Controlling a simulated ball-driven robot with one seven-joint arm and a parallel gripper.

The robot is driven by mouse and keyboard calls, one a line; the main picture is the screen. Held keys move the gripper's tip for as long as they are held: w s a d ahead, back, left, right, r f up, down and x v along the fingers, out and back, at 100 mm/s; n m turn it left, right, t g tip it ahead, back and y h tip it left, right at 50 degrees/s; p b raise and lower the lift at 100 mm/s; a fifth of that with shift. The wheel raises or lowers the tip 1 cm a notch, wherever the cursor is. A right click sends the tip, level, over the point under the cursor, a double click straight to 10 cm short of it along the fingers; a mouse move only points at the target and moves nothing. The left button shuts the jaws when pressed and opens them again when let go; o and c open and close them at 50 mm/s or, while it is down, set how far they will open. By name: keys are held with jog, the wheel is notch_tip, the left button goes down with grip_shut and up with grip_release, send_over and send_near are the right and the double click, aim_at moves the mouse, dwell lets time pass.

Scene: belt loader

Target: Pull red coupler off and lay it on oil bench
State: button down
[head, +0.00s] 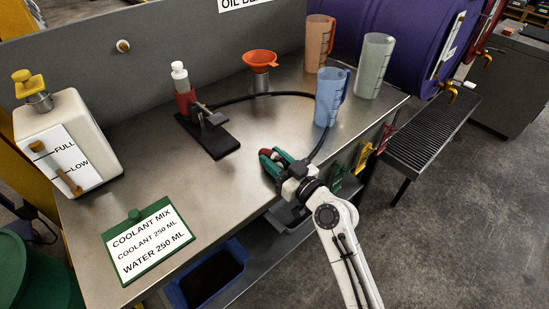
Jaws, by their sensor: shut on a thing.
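My gripper (267,158) has green fingers and is low over the front part of the steel oil bench (255,190). It is shut on a small dark red piece that looks like the red coupler (265,152); the fingers hide most of it. I cannot tell whether the piece touches the bench top. To the left, a black stand (212,138) on a flat base carries a grey fitting. A black hose (262,96) runs from near the fitting, passes behind the blue jug, and shows again toward my wrist.
A red bottle with a white cap (182,90) stands behind the stand. An orange funnel (260,60), a blue jug (328,98), an orange jug (319,42) and a clear jug (374,65) stand at the back. A white tank (65,130) and a green-framed sign (145,240) are left.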

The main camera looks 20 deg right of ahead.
jog(key=c, duration=0.7)
grip_release()
jog(key=shift+s, duration=0.1)
jog(key=b+v, duration=0.2)
jog(key=v, duration=0.8)
jog(key=shift+s, duration=0.3)
jog(key=shift+d, duration=0.1)
